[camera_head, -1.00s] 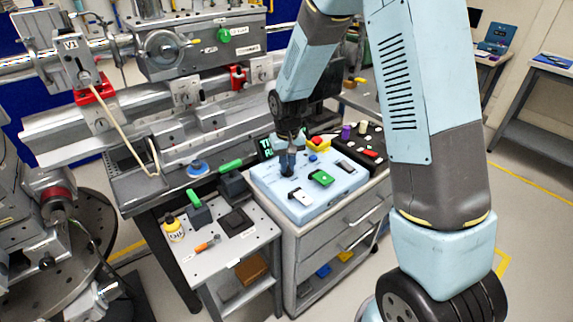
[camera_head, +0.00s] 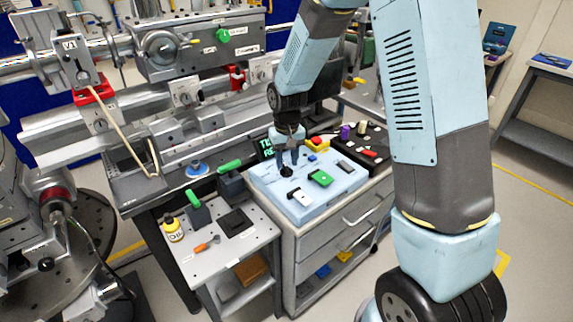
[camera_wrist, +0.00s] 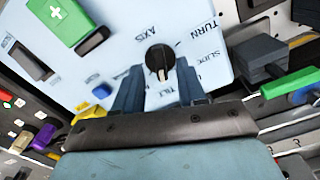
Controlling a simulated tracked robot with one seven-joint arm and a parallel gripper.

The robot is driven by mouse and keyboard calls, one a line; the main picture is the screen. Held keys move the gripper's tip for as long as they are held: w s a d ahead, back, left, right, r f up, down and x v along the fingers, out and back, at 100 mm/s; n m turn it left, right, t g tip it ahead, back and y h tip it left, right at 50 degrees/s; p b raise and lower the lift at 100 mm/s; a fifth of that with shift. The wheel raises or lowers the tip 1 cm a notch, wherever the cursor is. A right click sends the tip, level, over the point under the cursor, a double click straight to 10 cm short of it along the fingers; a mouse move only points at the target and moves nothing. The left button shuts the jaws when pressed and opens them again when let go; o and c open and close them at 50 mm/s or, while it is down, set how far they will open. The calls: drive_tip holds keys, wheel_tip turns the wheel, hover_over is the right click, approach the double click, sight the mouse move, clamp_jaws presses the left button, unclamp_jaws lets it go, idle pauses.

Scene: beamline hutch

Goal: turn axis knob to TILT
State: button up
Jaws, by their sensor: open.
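The axis knob (camera_wrist: 160,58) is a round black knob on the pale blue panel (camera_wrist: 108,65). Its pale mark is on its lower side in the wrist view, facing the partly covered TILT label (camera_wrist: 166,95). The SLIDE and TURN labels are to the right, and AXIS is to the upper left. My gripper (camera_wrist: 158,75) is open, one finger on each side of the knob's lower part in the picture. It holds nothing. In the head view my gripper (camera_head: 287,162) stands over the dark knob (camera_head: 286,171); contact cannot be told.
A green switch (camera_head: 320,178) and a white one (camera_head: 300,196) are on the same panel. A dark display with green text (camera_head: 266,147) stands behind it.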

sight(287, 167)
wheel_tip(287, 167, up, 12)
drive_tip(key=shift+f, duration=0.15)
idle(0.4)
drive_tip(key=s+d+r+m+t, duration=0.1)
drive_tip(key=s+d+r+t, duration=0.2)
drive_tip(key=s+d+r, duration=0.9)
drive_tip(key=s+d+r+m+t, duration=0.1)
drive_tip(key=s+d+r, duration=0.1)
drive_tip(key=s, duration=0.4)
drive_tip(key=s+d+r+t, duration=0.1)
drive_tip(key=s+d+r, duration=0.1)
drive_tip(key=s+d, duration=0.2)
drive_tip(key=s, duration=0.3)
drive_tip(key=shift+s+r+m+t, duration=0.25)
drive_tip(key=shift+r+m+t, duration=0.05)
drive_tip(key=shift+m, duration=0.1)
